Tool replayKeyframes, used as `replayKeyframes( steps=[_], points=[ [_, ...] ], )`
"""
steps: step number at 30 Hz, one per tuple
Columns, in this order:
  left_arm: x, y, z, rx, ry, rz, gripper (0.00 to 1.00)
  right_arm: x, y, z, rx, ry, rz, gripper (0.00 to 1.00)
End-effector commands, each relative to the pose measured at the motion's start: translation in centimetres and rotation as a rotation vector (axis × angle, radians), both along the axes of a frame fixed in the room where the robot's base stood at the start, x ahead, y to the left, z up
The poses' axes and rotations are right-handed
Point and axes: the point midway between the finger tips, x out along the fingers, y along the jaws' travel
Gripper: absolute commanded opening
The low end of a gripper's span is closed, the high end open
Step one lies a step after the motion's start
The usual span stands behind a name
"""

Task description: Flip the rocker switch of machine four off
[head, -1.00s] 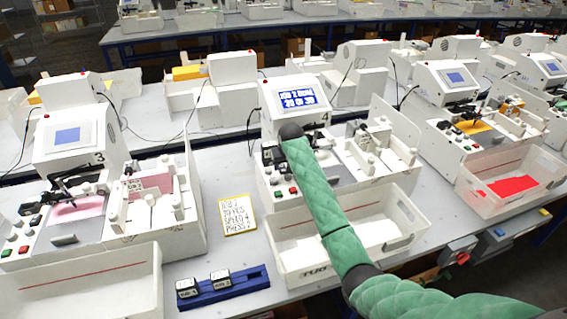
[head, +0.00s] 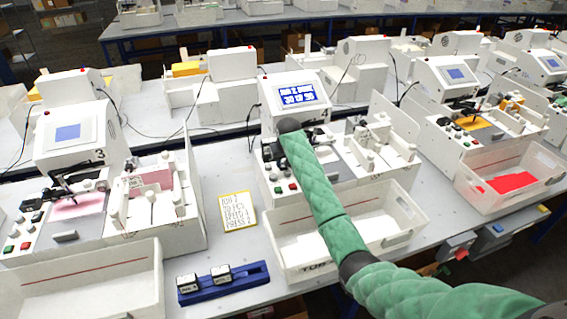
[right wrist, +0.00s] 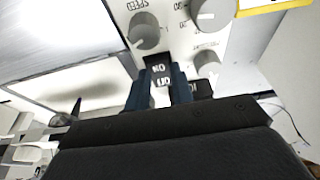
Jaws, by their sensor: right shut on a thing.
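Machine four (head: 294,92) is the white machine in the middle of the head view, marked 4, with a lit screen (head: 298,96). My right arm reaches over its front panel from the lower right. My right gripper (head: 270,152) is small and dark there, partly hidden by the arm. In the right wrist view, my right gripper (right wrist: 161,78) has its two blue fingers on either side of the black rocker switch (right wrist: 159,70), which carries ON and OFF marks. The gripper is shut on it. I cannot tell which side is pressed in. My left gripper is not in view.
Grey knobs (right wrist: 144,31) sit close to the switch, one marked SPEED. Red and green buttons are on the panel. A white tub (head: 300,262) stands in front of machine four. A yellow-edged note (head: 237,211) and a blue holder (head: 222,284) lie to the left. Machine three (head: 72,138) stands further left.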

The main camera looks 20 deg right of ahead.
Motion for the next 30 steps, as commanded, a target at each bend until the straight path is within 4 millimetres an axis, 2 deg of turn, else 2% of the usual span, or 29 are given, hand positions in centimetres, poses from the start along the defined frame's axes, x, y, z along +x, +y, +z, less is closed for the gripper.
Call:
replayKeyframes(
  steps=[10,23,24,27,30],
  points=[
    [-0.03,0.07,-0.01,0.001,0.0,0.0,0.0,0.76,0.05,0.29,-0.007,0.211,0.0,0.01],
    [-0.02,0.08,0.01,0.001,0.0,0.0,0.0,0.82,0.03,0.4,-0.006,0.239,0.0,0.01],
    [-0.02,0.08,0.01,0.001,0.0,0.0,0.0,0.82,0.02,0.4,-0.006,0.239,0.0,0.29],
    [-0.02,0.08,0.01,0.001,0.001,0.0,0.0,0.81,0.03,0.39,-0.006,0.239,0.0,0.45],
    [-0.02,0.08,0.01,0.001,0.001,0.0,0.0,0.8,0.03,0.36,-0.006,0.239,0.0,0.45]
  ],
)
